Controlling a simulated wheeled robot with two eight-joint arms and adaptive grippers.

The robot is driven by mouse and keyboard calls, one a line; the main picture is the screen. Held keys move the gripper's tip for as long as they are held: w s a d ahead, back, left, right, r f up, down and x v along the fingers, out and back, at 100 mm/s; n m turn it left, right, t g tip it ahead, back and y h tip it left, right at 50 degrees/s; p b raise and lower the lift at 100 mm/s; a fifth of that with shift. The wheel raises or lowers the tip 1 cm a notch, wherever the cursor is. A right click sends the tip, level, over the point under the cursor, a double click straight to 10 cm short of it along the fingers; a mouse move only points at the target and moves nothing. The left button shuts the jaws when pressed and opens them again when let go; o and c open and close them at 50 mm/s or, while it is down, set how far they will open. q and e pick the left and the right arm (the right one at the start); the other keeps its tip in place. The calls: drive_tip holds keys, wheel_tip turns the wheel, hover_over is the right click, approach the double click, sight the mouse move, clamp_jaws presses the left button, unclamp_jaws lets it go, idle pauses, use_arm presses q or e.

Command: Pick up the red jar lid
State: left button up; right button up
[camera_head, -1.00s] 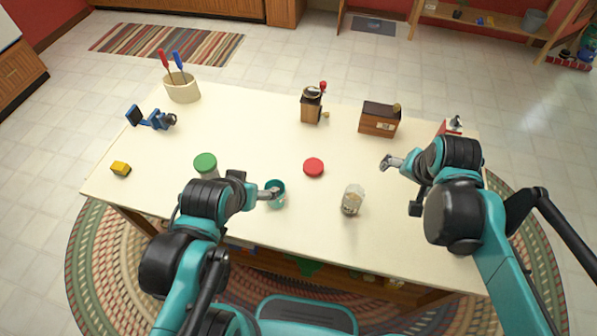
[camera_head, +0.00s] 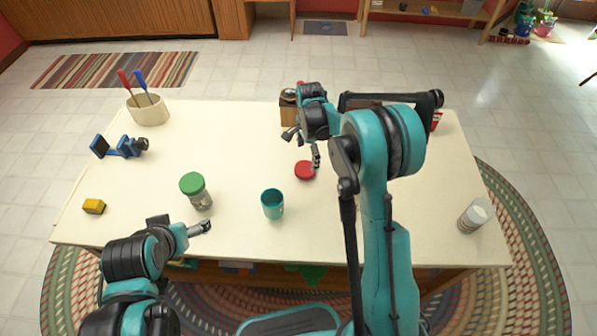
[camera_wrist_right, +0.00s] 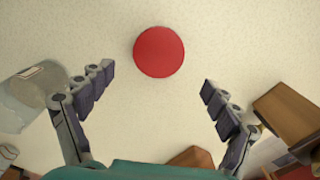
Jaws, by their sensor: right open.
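The red jar lid (camera_head: 304,170) lies flat on the cream table, near its middle. In the right wrist view the lid (camera_wrist_right: 159,51) is a plain red disc, unobstructed, beyond the fingertips and roughly centred between them. My right gripper (camera_head: 303,147) is above the table just behind the lid in the head view. It also shows in the right wrist view (camera_wrist_right: 157,80), with its fingers spread wide and nothing between them. My left gripper (camera_head: 200,228) is near the table's front edge, apart from the teal cup; its finger opening is unclear.
A teal cup (camera_head: 272,205) and a green-lidded jar (camera_head: 195,190) stand left of the lid. A clear jar (camera_wrist_right: 28,98) is near my right gripper's finger. A glass container (camera_head: 474,216) stands at the right edge. A wooden grinder (camera_head: 289,110) stands behind the lid.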

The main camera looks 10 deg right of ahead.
sight(306, 168)
drive_tip(key=f+b, duration=0.1)
drive_tip(key=f, duration=0.1)
drive_tip(key=f+b, duration=0.1)
drive_tip(key=f, duration=0.3)
drive_tip(key=shift+s+a+f+b, duration=0.2)
drive_tip(key=shift+a+b, duration=0.05)
drive_tip(key=shift+b, duration=0.15)
drive_tip(key=shift+r, duration=0.1)
drive_tip(key=shift+c, duration=1.3)
drive_tip(key=c, duration=0.7)
